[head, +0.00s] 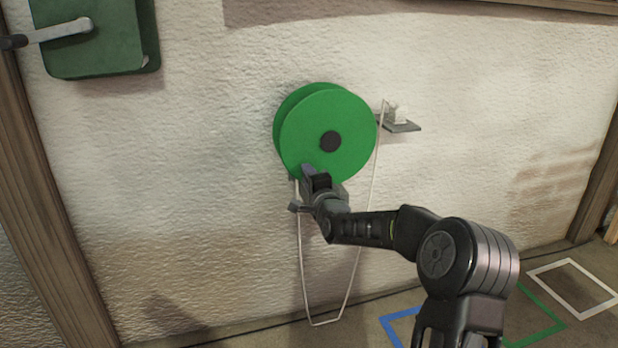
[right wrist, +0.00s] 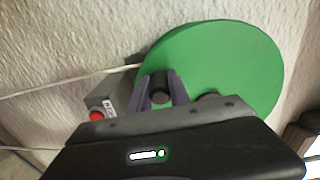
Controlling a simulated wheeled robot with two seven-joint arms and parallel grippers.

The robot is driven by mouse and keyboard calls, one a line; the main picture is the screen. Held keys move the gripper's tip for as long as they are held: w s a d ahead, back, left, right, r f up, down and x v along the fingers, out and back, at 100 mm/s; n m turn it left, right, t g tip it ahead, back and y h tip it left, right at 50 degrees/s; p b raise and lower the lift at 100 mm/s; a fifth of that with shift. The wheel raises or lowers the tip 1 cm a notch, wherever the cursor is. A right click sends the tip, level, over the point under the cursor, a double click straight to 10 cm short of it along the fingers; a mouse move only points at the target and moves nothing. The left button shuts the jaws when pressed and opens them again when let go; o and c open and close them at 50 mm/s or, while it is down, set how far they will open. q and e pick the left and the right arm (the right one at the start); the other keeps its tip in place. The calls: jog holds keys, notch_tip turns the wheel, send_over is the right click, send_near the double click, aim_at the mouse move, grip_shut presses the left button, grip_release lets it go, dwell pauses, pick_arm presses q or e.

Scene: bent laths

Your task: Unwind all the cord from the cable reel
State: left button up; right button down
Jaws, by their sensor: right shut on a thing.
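The cable reel (head: 345,110) is a green disc pair on the wall with a black hub (head: 330,141). A pale cord (head: 301,255) hangs below it in a long loop and rises on the right to the small shelf. My right gripper (head: 308,172) is at the reel's lower left rim. In the right wrist view its fingers (right wrist: 159,90) are shut on a dark knob (right wrist: 160,87) on the reel's face. The cord (right wrist: 70,80) also shows there, running left from the reel. How much cord is on the reel is hidden. My left gripper is not in view.
A small shelf (head: 403,127) with a white thing sits right of the reel. A grey box with a red button (right wrist: 97,115) is beside my right gripper. A green wall box (head: 95,40) with a lever is at upper left. Coloured square outlines (head: 540,322) mark the floor.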

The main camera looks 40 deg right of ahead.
jog(key=c, duration=1.2)
grip_release()
jog(key=shift+s, duration=0.1)
jog(key=p+v, duration=0.1)
jog(key=v, duration=0.6)
jog(key=shift+s+p, duration=0.3)
jog(key=shift+a, duration=0.15)
